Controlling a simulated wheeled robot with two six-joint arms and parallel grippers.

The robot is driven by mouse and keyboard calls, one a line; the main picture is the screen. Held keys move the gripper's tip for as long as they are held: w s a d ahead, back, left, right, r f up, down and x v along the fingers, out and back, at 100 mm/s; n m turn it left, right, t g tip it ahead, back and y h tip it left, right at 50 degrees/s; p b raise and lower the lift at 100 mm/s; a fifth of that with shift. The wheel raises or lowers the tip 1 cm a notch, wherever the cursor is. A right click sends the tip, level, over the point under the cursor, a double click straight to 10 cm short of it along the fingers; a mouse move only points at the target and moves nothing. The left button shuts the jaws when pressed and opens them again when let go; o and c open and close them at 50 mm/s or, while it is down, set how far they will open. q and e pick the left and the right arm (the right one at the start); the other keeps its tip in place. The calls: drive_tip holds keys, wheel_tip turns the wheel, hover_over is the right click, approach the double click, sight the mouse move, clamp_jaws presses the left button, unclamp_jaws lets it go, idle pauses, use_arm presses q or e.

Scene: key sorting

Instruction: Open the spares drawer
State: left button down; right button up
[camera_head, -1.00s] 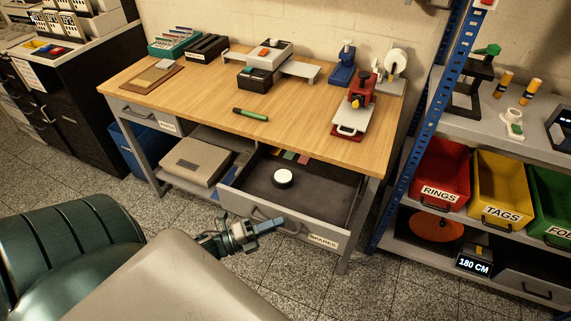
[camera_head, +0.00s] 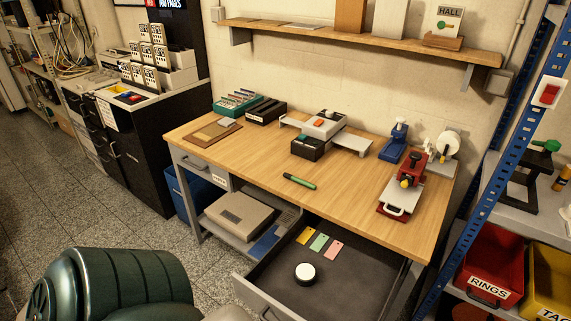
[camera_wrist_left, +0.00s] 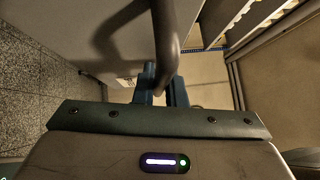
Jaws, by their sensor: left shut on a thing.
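The spares drawer (camera_head: 279,276) stands well out under the right part of the wooden workbench (camera_head: 345,185). Inside lie a round white-topped black object (camera_head: 305,273) and yellow, green and pink tags (camera_head: 319,243). Its grey front (camera_head: 262,299) runs off the bottom of the head view. In the left wrist view, my left gripper (camera_wrist_left: 162,86) has its blue fingers shut on the dark drawer handle (camera_wrist_left: 166,38). The left gripper is outside the head view. My right gripper is in neither view.
A second drawer (camera_head: 201,165) at the bench's left is shut. A beige box (camera_head: 240,216) sits on the lower shelf. A blue rack post (camera_head: 480,190) and red RINGS bin (camera_head: 492,265) stand right. Speckled floor is clear left of the bench.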

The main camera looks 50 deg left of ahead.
use_arm(q)
drive_tip(key=c, duration=1.8)
unclamp_jaws()
drive_tip(key=shift+o, duration=0.2)
drive_tip(key=b+v, duration=0.1)
drive_tip(key=v, duration=1)
drive_tip(key=shift+b, duration=0.35)
